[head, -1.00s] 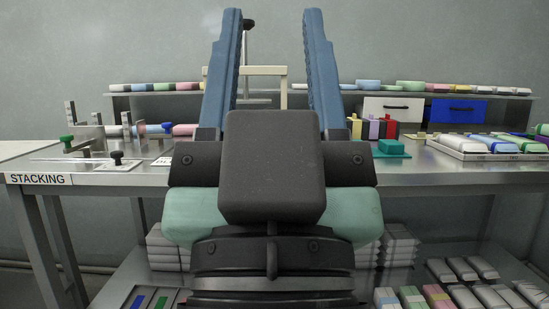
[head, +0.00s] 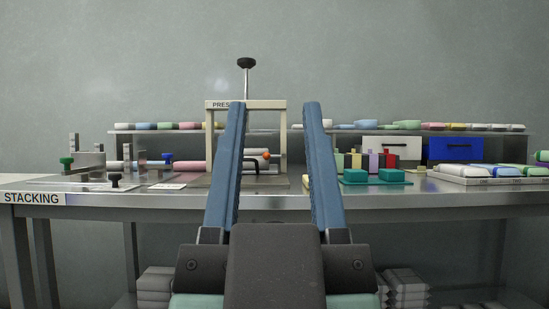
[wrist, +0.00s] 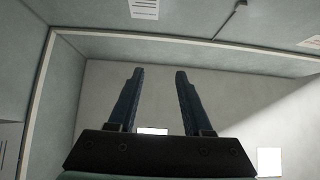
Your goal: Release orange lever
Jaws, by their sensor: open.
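The orange lever knob (head: 267,156) shows small between my fingers in the head view, at the base of a cream press frame (head: 281,105) on the metal table. A dark bar seems to run left from the knob. My gripper (head: 273,104) is open and empty, its blue fingers pointing up in front of the table. The left finger hides part of the press. The wrist view shows the open fingers (wrist: 158,72) against walls and ceiling, with no lever in sight.
Teal blocks (head: 391,175) and a tray (head: 490,180) of wrapped items stand at right. A black-knobbed post (head: 246,64) rises above the press. A shelf runs behind.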

